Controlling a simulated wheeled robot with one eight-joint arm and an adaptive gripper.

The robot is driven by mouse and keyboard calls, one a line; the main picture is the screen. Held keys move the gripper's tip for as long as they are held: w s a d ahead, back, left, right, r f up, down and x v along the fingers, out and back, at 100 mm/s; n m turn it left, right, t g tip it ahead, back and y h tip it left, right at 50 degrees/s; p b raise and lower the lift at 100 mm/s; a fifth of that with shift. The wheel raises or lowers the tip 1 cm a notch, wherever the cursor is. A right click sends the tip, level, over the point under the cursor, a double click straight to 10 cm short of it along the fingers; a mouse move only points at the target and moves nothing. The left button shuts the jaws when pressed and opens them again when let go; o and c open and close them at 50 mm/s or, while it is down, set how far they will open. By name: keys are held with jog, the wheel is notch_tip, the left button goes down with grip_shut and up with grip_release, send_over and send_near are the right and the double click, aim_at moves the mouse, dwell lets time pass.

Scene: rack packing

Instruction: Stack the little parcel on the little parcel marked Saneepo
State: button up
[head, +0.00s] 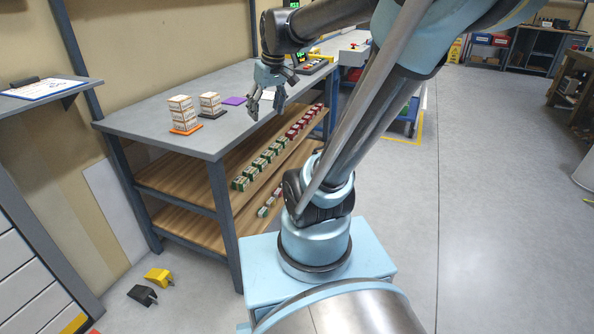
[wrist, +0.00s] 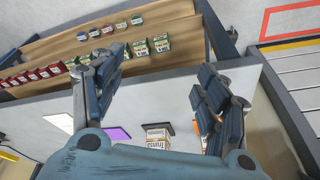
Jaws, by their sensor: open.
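Little cardboard-and-white parcels stand on the grey bench in the head view. A taller stack of parcels (head: 182,108) stands on an orange mat (head: 187,130). A shorter stack of parcels (head: 209,101) stands on a black mat (head: 217,115). In the wrist view a printed parcel (wrist: 158,138) shows on the black mat (wrist: 157,127). I cannot read Saneepo on any parcel. My gripper (head: 266,106) is open and empty above the bench's front edge, right of both stacks. Its spread fingers also show in the wrist view (wrist: 158,68). One finger hides most of the orange mat there.
A purple mat (head: 234,100) lies bare right of the stacks; a white mat (wrist: 60,122) lies beyond it. Green boxes (head: 262,163) and red boxes (head: 302,124) line the wooden shelf below the bench top (head: 150,118). Equipment stands at the bench's far end.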

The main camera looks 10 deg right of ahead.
jog(key=s+d+f+m, duration=0.2)
jog(key=s+d+f, duration=0.1)
jog(key=s+f, duration=0.4)
jog(key=s+d+f+m+h, duration=0.1)
jog(key=s+d+f+m, duration=0.1)
jog(key=s+f, duration=0.5)
jog(key=shift+s+d+m, duration=0.3)
jog(key=shift+s+d, duration=0.25)
jog(key=shift+s, duration=0.25)
